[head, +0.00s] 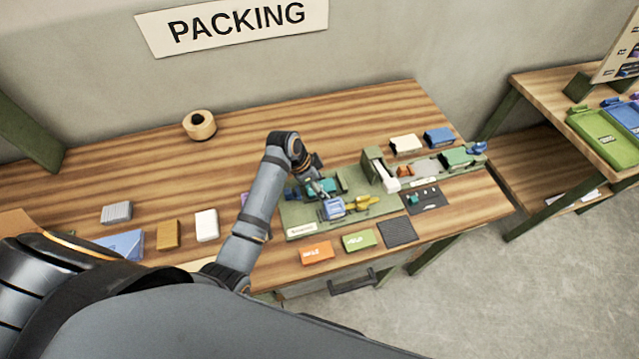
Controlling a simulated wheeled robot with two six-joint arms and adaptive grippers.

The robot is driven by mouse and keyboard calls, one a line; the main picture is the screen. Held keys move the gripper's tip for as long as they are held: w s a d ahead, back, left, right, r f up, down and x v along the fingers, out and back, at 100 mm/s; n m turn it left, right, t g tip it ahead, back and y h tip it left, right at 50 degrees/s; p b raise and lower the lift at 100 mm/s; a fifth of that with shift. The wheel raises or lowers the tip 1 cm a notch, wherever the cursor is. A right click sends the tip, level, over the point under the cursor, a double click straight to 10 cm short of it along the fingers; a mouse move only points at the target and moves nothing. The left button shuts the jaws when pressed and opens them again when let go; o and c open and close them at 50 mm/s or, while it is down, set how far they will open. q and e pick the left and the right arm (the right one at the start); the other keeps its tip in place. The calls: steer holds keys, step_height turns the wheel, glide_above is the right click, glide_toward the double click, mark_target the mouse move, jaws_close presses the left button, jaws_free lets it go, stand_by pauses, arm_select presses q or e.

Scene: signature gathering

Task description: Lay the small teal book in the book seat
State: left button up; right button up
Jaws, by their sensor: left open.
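A small teal block that looks like the teal book (325,187) lies on the green board (303,231) in the middle of the table. My left gripper (317,186) is open just at its left side, with the arm reaching in from the left. Whether the fingers touch the book cannot be told. The gripper and arm hide part of the board's left end, and I cannot make out the book seat clearly. My right gripper does not show.
On the board are a blue block (333,208) and a yellow piece (362,203). Orange (317,253) and green (359,240) boxes lie in front, beside a dark mat (398,233). The back middle is clear.

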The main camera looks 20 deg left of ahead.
arm_select(q)
steer(key=b+v, duration=0.1)
steer(key=v, duration=1.1)
steer(key=shift+r, duration=0.15)
steer(key=shift+a, duration=0.1)
